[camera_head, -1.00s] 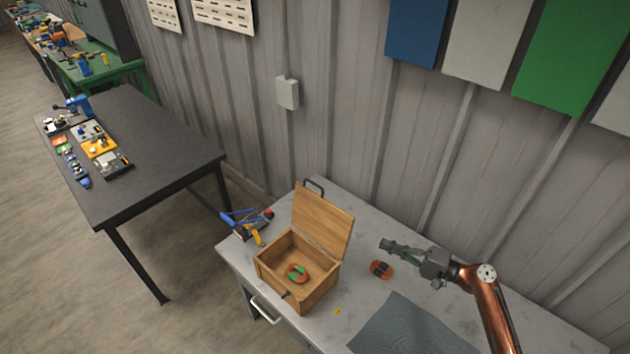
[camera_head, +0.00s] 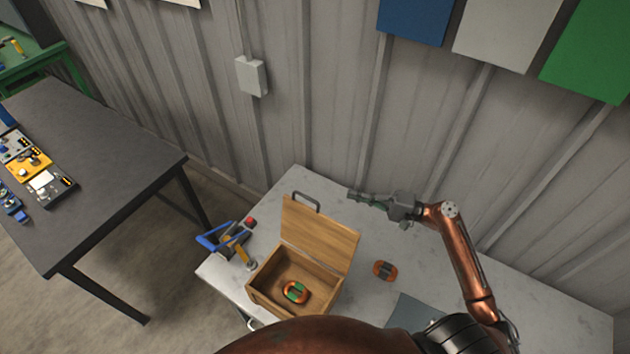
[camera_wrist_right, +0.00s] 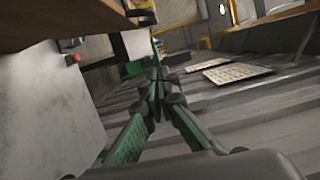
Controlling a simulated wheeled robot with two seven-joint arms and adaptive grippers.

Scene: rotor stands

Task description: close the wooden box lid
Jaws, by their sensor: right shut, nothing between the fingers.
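The wooden box (camera_head: 254,291) stands on the light grey table with its lid (camera_head: 320,234) raised and leaning back. A dark handle (camera_head: 304,200) is at the lid's upper edge. An orange and green round part (camera_head: 296,291) lies inside the box. My right gripper (camera_head: 354,195) is shut and empty, behind and to the right of the lid, apart from it in the head view. In the right wrist view its green fingers (camera_wrist_right: 154,85) meet, and a wooden surface (camera_wrist_right: 50,18), likely the lid, shows at upper left. My left gripper is not in view.
A similar orange part (camera_head: 385,270) lies on the table right of the box. A blue-handled tool (camera_head: 222,238) lies to its left. A dark grey mat (camera_head: 408,311) is at the front. The ribbed wall (camera_head: 320,100) stands close behind the table.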

